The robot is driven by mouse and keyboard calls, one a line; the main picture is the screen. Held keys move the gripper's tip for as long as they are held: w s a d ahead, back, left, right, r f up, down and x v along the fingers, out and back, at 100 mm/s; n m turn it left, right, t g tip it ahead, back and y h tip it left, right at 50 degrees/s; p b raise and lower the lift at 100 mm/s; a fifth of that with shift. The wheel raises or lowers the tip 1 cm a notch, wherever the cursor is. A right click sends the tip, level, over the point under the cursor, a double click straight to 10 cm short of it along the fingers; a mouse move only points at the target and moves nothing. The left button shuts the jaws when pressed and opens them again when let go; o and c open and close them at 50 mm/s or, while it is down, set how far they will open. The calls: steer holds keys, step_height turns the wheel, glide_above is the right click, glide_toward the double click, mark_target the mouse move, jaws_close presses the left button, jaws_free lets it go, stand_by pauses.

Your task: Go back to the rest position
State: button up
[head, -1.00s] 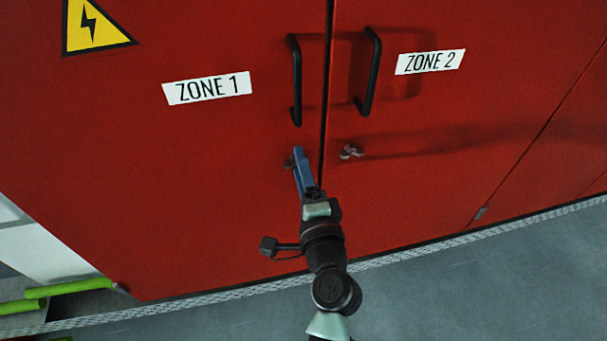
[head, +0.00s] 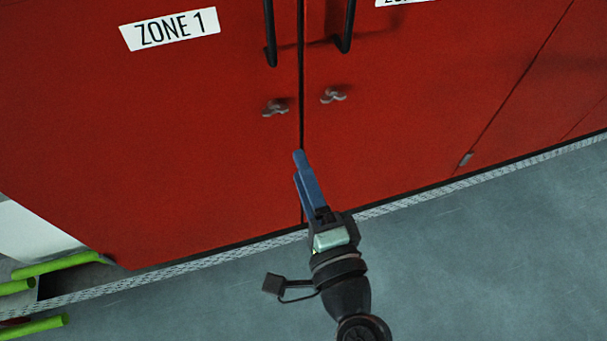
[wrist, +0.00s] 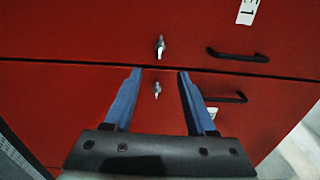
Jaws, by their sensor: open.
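My gripper (head: 301,165) is in front of the lower part of a red two-door cabinet (head: 190,185), below the door latches in the head view. In the wrist view my gripper (wrist: 158,78) has its two blue fingers spread apart with nothing between them. The left door's small metal latch (head: 275,108) and the right door's latch (head: 333,95) are both clear of the fingers. In the wrist view one latch (wrist: 160,46) lies beyond the fingertips, and the other (wrist: 157,89) shows in the gap between the fingers, further back.
Black door handles (head: 270,35) (head: 345,30) sit above the latches. A "ZONE 1" label (head: 170,29) is on the left door. Green bars (head: 55,264) lie at lower left. A pale mesh strip (head: 400,207) runs along the cabinet's foot. The grey floor (head: 480,260) at right is clear.

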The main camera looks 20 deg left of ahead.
stand_by(0.4)
steer(key=w+d+r+n+t+h+p, duration=0.1)
steer(key=w+d+r+n+t+h, duration=0.3)
steer(key=r, duration=1)
steer(key=w+a+r+n+t+y+p, duration=0.1)
steer(key=w+r+n, duration=0.3)
steer(key=r, duration=1)
steer(key=s+d+r+n+t+h, duration=0.1)
steer(key=s+d+r+t+h, duration=0.1)
steer(key=r, duration=0.5)
steer(key=s+d+r+n+t+h+p, duration=0.1)
steer(key=s+r+t+h, duration=0.1)
steer(key=s+r, duration=0.3)
steer(key=s+d+r+n+t+h, duration=0.1)
steer(key=s+d+r+t+h, duration=0.1)
steer(key=r, duration=0.7)
steer(key=shift+s+d+t+h+p, duration=0.35)
steer(key=shift+s+t+h, duration=0.15)
steer(key=shift+s+t, duration=0.2)
steer(key=shift+w, duration=0.1)
steer(key=shift+c, duration=0.2)
steer(key=shift+a, duration=0.15)
steer(key=shift+c, duration=0.3)
